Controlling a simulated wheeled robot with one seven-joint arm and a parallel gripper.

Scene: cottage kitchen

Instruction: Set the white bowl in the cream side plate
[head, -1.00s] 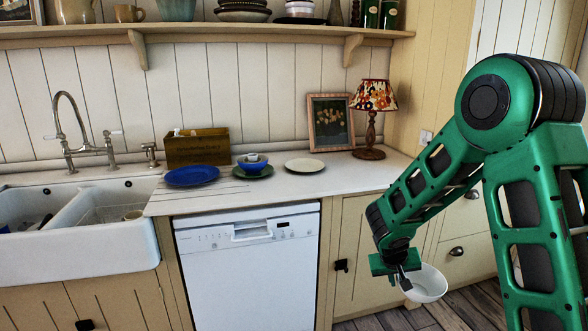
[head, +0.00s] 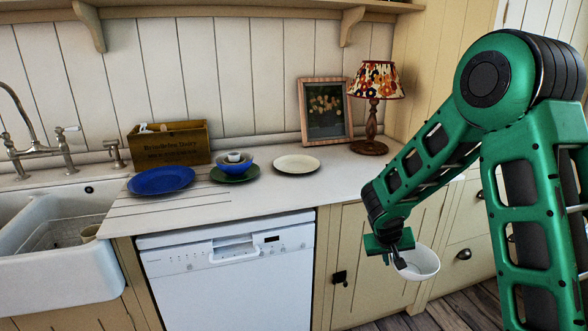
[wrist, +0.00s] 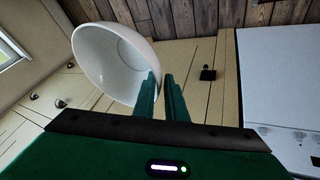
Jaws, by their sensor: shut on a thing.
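The white bowl (head: 420,263) is held by its rim in my gripper (head: 396,260), in front of the cupboard and below the counter's edge. In the wrist view the bowl (wrist: 108,62) shows its empty inside, with its rim at the fingers of my gripper (wrist: 163,90). My gripper is shut on the bowl's near wall. The cream side plate (head: 297,164) lies flat and empty on the counter, above and to the left of the bowl in the head view. The plate is not in the wrist view.
On the counter (head: 260,205), left of the cream plate, a blue bowl (head: 235,167) holding a small cup stands on a green plate (head: 234,177). A blue plate (head: 161,180) lies further left. A lamp (head: 372,105) and a picture frame (head: 325,112) stand behind the cream plate.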

